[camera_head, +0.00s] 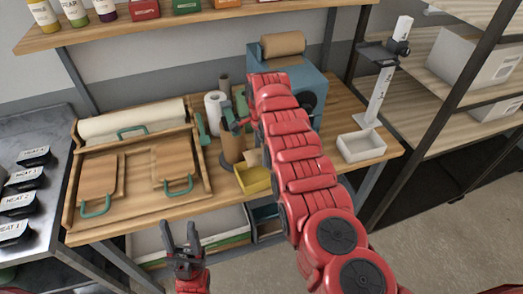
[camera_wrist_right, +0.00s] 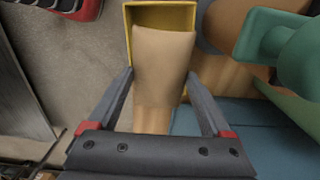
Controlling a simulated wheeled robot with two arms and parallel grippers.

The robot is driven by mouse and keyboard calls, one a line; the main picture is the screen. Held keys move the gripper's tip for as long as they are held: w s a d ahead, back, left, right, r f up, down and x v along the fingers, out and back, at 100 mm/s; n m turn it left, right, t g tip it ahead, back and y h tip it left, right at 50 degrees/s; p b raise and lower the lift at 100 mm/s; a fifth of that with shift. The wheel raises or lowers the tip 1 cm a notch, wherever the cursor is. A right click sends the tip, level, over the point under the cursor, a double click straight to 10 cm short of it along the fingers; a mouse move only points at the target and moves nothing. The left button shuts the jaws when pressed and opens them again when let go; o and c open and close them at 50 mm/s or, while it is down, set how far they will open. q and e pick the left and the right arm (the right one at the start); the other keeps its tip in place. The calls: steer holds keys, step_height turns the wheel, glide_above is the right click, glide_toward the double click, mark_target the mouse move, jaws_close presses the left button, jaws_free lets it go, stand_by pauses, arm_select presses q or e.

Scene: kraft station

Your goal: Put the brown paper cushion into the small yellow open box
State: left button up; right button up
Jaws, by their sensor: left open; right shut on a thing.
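The brown paper cushion (camera_wrist_right: 163,55) is between the fingers of my right gripper (camera_wrist_right: 159,73), which is shut on it. In the right wrist view, its far end lies over the opening of the small yellow open box (camera_wrist_right: 160,15); I cannot tell whether it is above or inside the rim. In the head view the yellow box (camera_head: 254,180) stands at the table's front edge, partly hidden by my right arm. My left gripper (camera_head: 183,250) is open and empty, in front of the table.
A blue machine with a brown paper roll (camera_head: 283,45) stands behind my right arm. A brown cylinder (camera_head: 232,147) and a white roll (camera_head: 215,112) stand left of the yellow box. A wooden tray with boards (camera_head: 123,172) fills the table's left. A white open box (camera_head: 361,147) stands right.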

steer(key=shift+f+b, duration=1.8)
steer(key=shift+f, duration=0.5)
steer(key=o, duration=1.1)
steer(key=shift+r+p, duration=1)
steer(key=shift+r, duration=0.5)
step_height(320, 180, up, 3)
steer(key=shift+f+p, duration=0.2)
steer(key=shift+p, duration=0.15)
steer(key=shift+r, duration=0.35)
step_height(320, 180, up, 7)
steer(key=shift+f+p, duration=0.1)
steer(key=shift+p, duration=0.4)
